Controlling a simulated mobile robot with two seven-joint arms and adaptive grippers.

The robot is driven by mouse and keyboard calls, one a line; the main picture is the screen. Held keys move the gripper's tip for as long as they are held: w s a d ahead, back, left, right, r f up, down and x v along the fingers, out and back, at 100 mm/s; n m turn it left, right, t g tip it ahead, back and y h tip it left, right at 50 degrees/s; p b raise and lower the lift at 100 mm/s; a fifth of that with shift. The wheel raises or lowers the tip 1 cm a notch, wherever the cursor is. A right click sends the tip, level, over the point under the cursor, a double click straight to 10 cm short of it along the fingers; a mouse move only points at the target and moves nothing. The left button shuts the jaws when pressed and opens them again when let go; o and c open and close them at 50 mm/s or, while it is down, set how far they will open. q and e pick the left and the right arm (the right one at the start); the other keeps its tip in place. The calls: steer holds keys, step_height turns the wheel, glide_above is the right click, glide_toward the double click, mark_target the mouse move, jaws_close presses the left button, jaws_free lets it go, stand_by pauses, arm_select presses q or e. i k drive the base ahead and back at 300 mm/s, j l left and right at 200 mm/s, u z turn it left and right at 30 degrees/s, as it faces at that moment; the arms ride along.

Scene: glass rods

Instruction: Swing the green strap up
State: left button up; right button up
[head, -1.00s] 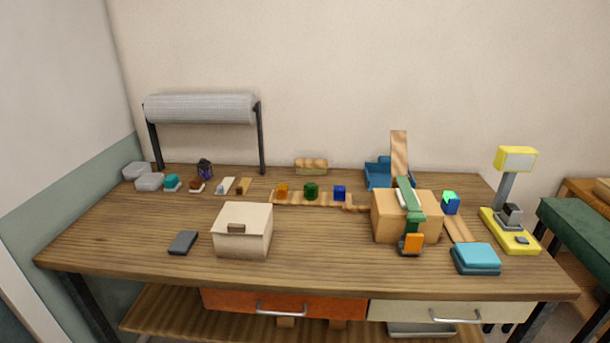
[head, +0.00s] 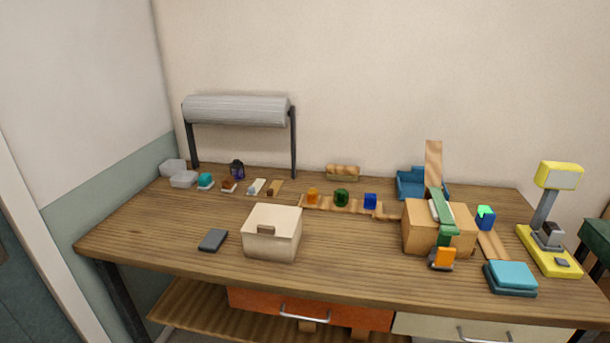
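The green strap (head: 441,214) lies over the top of a tan wooden box (head: 419,230) at the right of the table in the head view. It hangs down the box's front, and its lower end is close to an orange block (head: 444,258) with a dark base. A pale piece shows beside the strap on the box top. Whether the strap is fastened at its lower end is too small to tell. Neither of my grippers is in view.
On the wooden table (head: 350,272), a cream box (head: 272,235) and a dark flat pad (head: 213,240) stand left of centre. A teal pad (head: 511,276) and a yellow lamp-like stand (head: 548,243) are at the right. A grey roll (head: 236,110) on posts stands at the back left.

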mark_target(448, 229)
steer(key=i+l, duration=0.25)
steer(key=i+z, duration=0.1)
steer(key=z, duration=1.05)
